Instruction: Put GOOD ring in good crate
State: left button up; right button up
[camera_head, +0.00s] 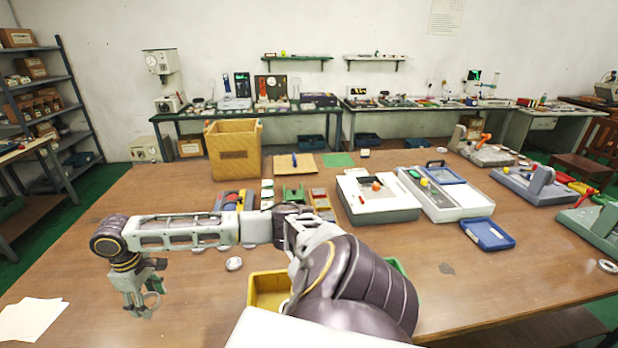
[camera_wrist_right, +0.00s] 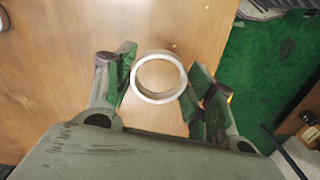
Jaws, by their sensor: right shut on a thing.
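My right gripper (camera_head: 141,306) hangs over the left part of the table and is shut on a metal ring (camera_head: 152,299). In the right wrist view the ring (camera_wrist_right: 158,77) sits between the two fingers, with its opening facing the camera. A second ring (camera_head: 234,264) lies flat on the table to the right of the gripper. A yellow crate (camera_head: 256,293) stands at the front middle, partly covered by my right arm. A green edge (camera_head: 397,266) shows behind my arm and may be another crate; most of it is hidden. My left gripper is not in view.
Another ring (camera_head: 608,266) lies at the right table edge. White paper (camera_head: 32,318) lies at the front left. A cardboard box (camera_head: 234,150), instruments (camera_head: 375,210) and a blue tray (camera_head: 487,234) stand farther back and right.

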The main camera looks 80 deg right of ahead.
jog(key=shift+a+r+m, duration=0.1)
jog(key=shift+a+m, duration=0.3)
jog(key=shift+m, duration=0.4)
jog(key=shift+a+m, duration=0.6)
jog(key=s+a+f, duration=0.2)
jog(key=s+a, duration=0.1)
jog(key=a, duration=0.3)
jog(key=s+a+f, duration=0.2)
jog(key=a+f, duration=0.1)
jog(key=a, duration=0.2)
pick_arm(q)
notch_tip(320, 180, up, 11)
jog(key=p, duration=1.1)
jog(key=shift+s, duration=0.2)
pick_arm(e)
notch_tip(320, 180, up, 12)
jog(key=shift+f, duration=0.15)
jog(key=shift+f, duration=0.1)
